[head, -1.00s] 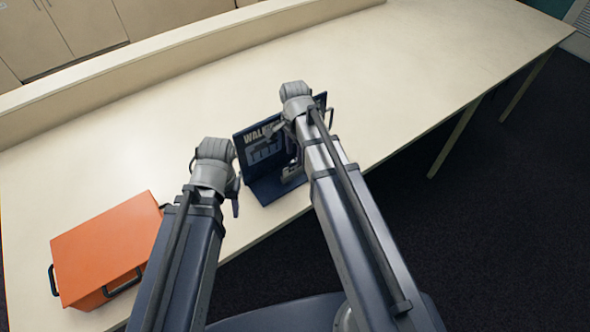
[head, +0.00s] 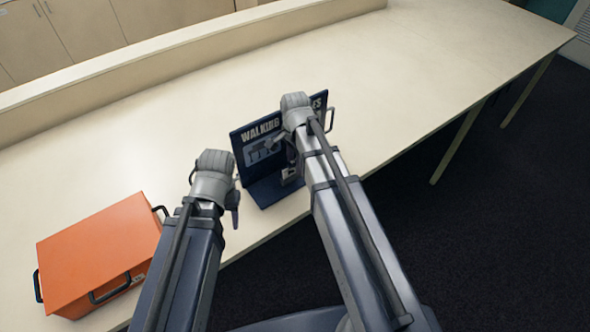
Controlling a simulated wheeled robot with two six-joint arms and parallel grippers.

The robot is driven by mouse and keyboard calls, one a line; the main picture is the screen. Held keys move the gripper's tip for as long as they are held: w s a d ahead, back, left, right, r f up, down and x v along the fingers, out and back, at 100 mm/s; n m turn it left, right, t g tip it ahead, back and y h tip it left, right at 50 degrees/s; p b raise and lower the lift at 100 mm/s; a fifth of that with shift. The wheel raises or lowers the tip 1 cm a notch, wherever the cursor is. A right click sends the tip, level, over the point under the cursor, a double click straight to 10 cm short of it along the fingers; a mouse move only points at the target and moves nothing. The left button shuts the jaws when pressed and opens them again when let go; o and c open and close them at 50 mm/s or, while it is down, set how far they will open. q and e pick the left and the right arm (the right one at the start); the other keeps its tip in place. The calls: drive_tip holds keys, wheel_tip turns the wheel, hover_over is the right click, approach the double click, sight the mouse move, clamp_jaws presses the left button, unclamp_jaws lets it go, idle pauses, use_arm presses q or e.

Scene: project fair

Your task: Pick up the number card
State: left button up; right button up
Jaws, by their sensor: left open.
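I cannot make out a separate number card. A dark blue display board (head: 244,151) with the white word "WALKING" and a pale printed panel stands upright on the table. My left gripper (head: 235,212) is open and points down just left of the board's base (head: 268,193); its fingers are mostly hidden behind its wrist. My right gripper (head: 291,176) is in front of the board's right part and hides some of its title and face. Its fingers are too small and covered to tell whether they hold anything.
An orange box (head: 98,250) with black handles sits on the table at the lower left. The long cream table (head: 420,70) is clear behind and right of the board. A raised ledge (head: 150,55) runs along its back. Dark carpet lies beyond the front edge.

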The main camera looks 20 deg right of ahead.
clamp_jaws()
use_arm(q)
drive_tip(key=shift+r, duration=0.1)
idle(0.4)
wheel_tip(320, 180, up, 10)
drive_tip(key=p, duration=1)
use_arm(e)
wheel_tip(320, 180, up, 10)
drive_tip(key=shift+r, duration=0.1)
